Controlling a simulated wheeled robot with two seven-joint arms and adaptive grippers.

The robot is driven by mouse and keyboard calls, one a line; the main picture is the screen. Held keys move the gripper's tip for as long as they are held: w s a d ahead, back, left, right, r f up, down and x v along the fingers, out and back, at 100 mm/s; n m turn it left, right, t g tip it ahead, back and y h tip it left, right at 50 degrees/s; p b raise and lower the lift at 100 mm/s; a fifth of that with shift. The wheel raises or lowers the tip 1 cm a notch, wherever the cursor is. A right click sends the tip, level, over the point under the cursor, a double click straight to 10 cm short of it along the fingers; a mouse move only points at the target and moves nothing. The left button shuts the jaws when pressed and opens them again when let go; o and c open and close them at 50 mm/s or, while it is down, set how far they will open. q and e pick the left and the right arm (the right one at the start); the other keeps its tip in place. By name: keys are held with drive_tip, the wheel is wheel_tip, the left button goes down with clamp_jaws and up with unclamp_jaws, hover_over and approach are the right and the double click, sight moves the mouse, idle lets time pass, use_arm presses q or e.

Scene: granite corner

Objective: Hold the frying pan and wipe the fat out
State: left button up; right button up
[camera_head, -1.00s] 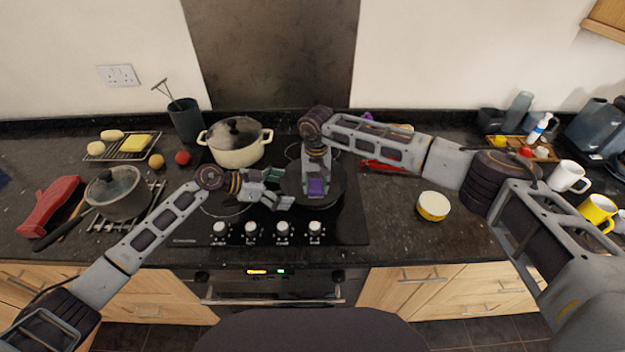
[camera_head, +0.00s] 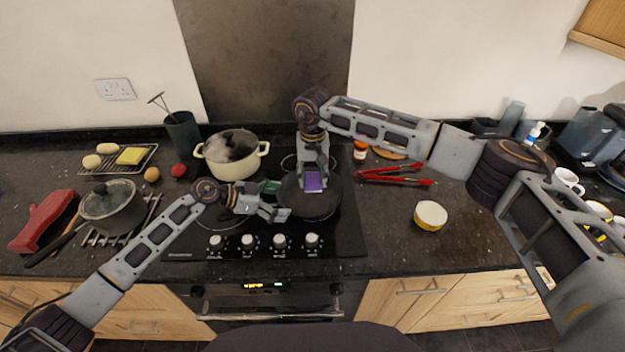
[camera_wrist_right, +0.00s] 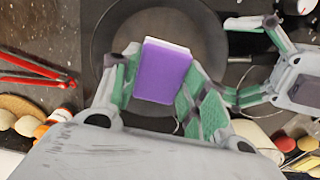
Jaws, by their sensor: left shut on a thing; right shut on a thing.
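The dark frying pan (camera_head: 326,208) sits on the hob, its handle toward the left. My left gripper (camera_head: 268,204) is shut on the pan's handle at the pan's left side; the handle (camera_wrist_right: 243,24) also shows in the right wrist view, partly hidden by the left gripper (camera_wrist_right: 262,55). My right gripper (camera_head: 313,172) is shut on a purple sponge (camera_head: 314,182) over the pan. In the right wrist view the sponge (camera_wrist_right: 163,72) lies between the fingers, over the pan's dark inside (camera_wrist_right: 112,45). I cannot make out fat, nor whether the sponge touches the pan.
A cream pot (camera_head: 232,158) stands on the hob behind the left gripper. A lidded saucepan (camera_head: 112,208) is at the left. Red tongs (camera_head: 395,172) and a white-and-yellow bowl (camera_head: 430,215) lie to the right. The counter between bowl and hob is clear.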

use_arm(q)
drive_tip(key=shift+s+f, duration=0.25)
drive_tip(key=shift+f, duration=0.3)
drive_tip(key=o, duration=0.4)
drive_tip(key=shift+o, duration=0.2)
drive_tip(key=shift+w, duration=0.1)
drive_tip(key=shift+r, duration=0.1)
drive_tip(key=shift+a+r, duration=0.15)
drive_tip(key=shift+v, duration=5.85)
